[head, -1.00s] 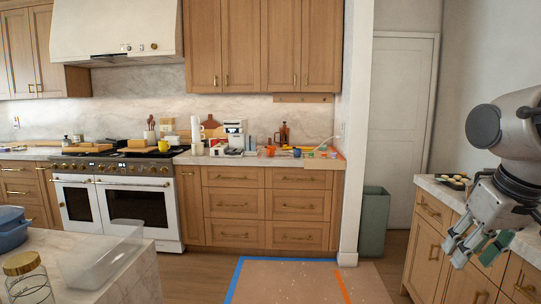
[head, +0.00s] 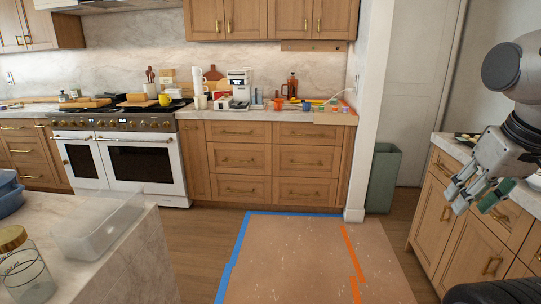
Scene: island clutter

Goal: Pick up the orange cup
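A small orange cup (head: 278,103) stands on the far counter (head: 225,115), right of the stove and left of a dark orange bottle-like item. It is small in the head view. My gripper (head: 473,197) hangs at the right edge of the picture, far from the cup and near the right-hand counter. Its fingers point down and left, look spread apart, and hold nothing that I can see.
A yellow mug (head: 164,100) sits by the stove (head: 123,155). A coffee machine (head: 239,88) and a blue cup (head: 306,106) flank the orange cup. An island (head: 120,240) is at left front, with a clear bin (head: 97,222). The taped floor (head: 300,260) is open. A green bin (head: 383,178) stands right.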

